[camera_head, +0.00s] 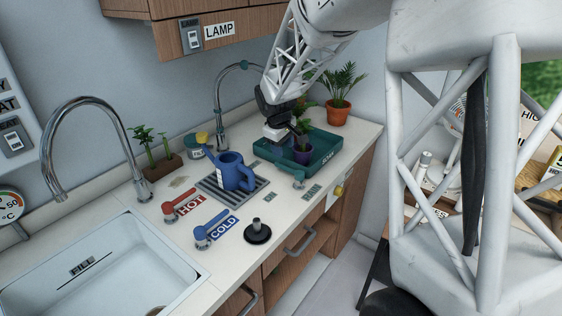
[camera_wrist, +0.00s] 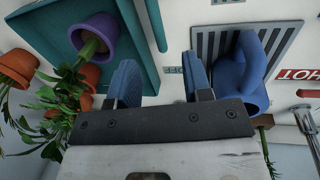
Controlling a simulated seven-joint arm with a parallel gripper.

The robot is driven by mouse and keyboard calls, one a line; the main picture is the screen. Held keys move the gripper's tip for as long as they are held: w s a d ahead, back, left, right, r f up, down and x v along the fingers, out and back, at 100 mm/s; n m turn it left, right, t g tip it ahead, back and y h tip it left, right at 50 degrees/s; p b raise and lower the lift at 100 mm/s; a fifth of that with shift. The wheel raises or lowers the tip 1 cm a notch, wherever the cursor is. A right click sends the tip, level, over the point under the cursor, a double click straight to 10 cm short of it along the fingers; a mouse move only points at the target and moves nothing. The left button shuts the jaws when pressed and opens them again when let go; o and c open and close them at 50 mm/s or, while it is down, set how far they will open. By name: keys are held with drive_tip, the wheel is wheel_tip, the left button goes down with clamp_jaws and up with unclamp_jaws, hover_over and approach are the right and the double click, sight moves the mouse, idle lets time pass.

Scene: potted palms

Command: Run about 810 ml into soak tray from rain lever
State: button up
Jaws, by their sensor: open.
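The soak tray (camera_head: 328,158) is a teal tray at the right end of the counter, and it also shows in the wrist view (camera_wrist: 142,45). A palm in a purple pot (camera_head: 302,154) stands in it. My gripper (camera_head: 276,137) is open and empty above the tray's left side, apart from the lever. Any water in the tray cannot be made out.
A blue watering can (camera_head: 230,170) stands on a drain grille (camera_head: 213,192) left of the tray. Red HOT (camera_head: 180,204) and blue COLD (camera_head: 212,232) levers, a black plunger-like knob (camera_head: 257,233) and the sink (camera_head: 95,275) lie farther left. A potted palm (camera_head: 338,108) stands behind the tray.

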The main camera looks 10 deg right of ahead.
sight(283, 166)
drive_tip(key=shift+w+a+f, duration=0.3)
drive_tip(key=shift+w+f, duration=0.4)
drive_tip(key=shift+w, duration=0.2)
drive_tip(key=shift+w+d+f, duration=0.2)
drive_tip(key=shift+f, duration=1.1)
drive_tip(key=shift+w+d+f, duration=0.15)
drive_tip(key=shift+f, duration=1.1)
drive_tip(key=shift+w+d+f, duration=0.2)
drive_tip(key=shift+f, duration=1.1)
clamp_jaws()
